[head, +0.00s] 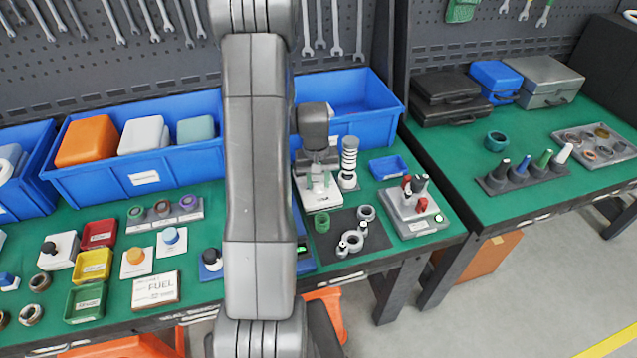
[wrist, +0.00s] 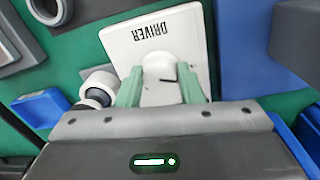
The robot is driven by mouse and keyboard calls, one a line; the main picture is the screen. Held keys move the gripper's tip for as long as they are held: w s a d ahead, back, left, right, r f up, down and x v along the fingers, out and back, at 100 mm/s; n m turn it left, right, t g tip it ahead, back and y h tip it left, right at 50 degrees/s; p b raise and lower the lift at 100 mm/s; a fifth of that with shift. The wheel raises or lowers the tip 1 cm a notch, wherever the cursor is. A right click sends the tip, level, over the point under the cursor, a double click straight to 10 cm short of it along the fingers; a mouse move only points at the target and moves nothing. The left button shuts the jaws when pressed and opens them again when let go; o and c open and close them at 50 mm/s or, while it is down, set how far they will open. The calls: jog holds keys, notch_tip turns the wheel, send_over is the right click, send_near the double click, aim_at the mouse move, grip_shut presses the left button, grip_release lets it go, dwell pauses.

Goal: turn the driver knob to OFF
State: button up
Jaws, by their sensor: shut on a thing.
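The driver panel, a white plate lettered DRIVER (wrist: 118,42), stands on the green bench below my gripper. It also shows in the head view (head: 322,203). The driver knob (wrist: 159,65) is a pale round knob with a small dark mark, in the wrist view between my two light-green fingers. My gripper (wrist: 161,91) is shut on the knob, one finger on each side. In the head view my gripper (head: 319,179) reaches down over the panel and hides most of the knob. No OFF mark is readable.
A black-and-white ring stack (head: 349,160) stands close right of the panel. A dark mat (head: 373,244) with several rings lies in front. A blue bin (head: 375,97) is behind. A grey box with red and black parts (head: 413,226) and a small blue tray (head: 390,168) are further right.

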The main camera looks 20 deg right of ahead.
aim_at(316, 182)
jog(key=m+b, duration=0.2)
jog(key=m, duration=0.3)
jog(key=shift+w+b, duration=0.15)
jog(key=shift+b, duration=0.15)
jog(key=shift+m, duration=0.4)
jog(key=o, duration=1)
jog(key=shift+c, duration=0.2)
jog(key=shift+r, duration=0.15)
notch_tip(316, 182, up, 14)
jog(key=shift+w+a+f+b, duration=0.15)
jog(key=shift+a+f+b, duration=0.05)
jog(key=shift+a+b, duration=0.15)
jog(key=shift+f, duration=0.15)
